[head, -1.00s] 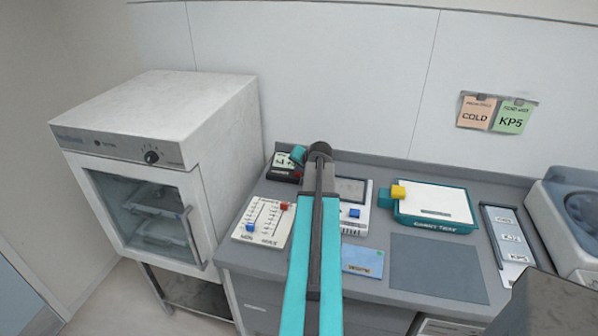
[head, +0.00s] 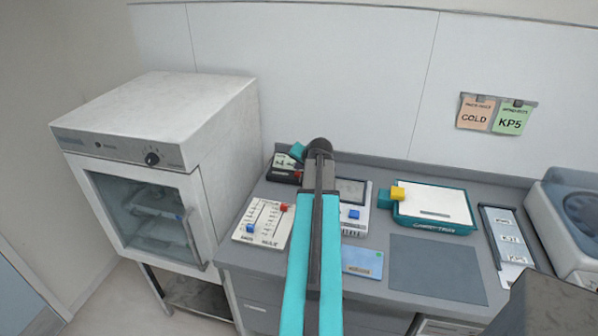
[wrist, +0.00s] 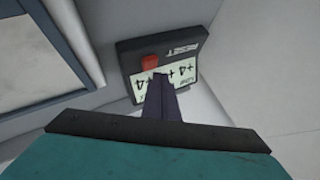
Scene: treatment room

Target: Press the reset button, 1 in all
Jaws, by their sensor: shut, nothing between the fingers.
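A small dark device (head: 284,161) stands at the back left of the counter, partly hidden by my arm. In the wrist view it has a red block-shaped button (wrist: 149,62) beside a pale panel with dark marks. I cannot tell whether the tips touch the device. In the head view, only a teal bit of my gripper shows over the device.
A slider panel (head: 263,222) stands in front of the device. A unit with a screen and blue button (head: 354,213) and a teal tray (head: 438,227) with a yellow block stand to the right. A white cabinet (head: 160,120) is at left. A grey mat (head: 437,268) is bare.

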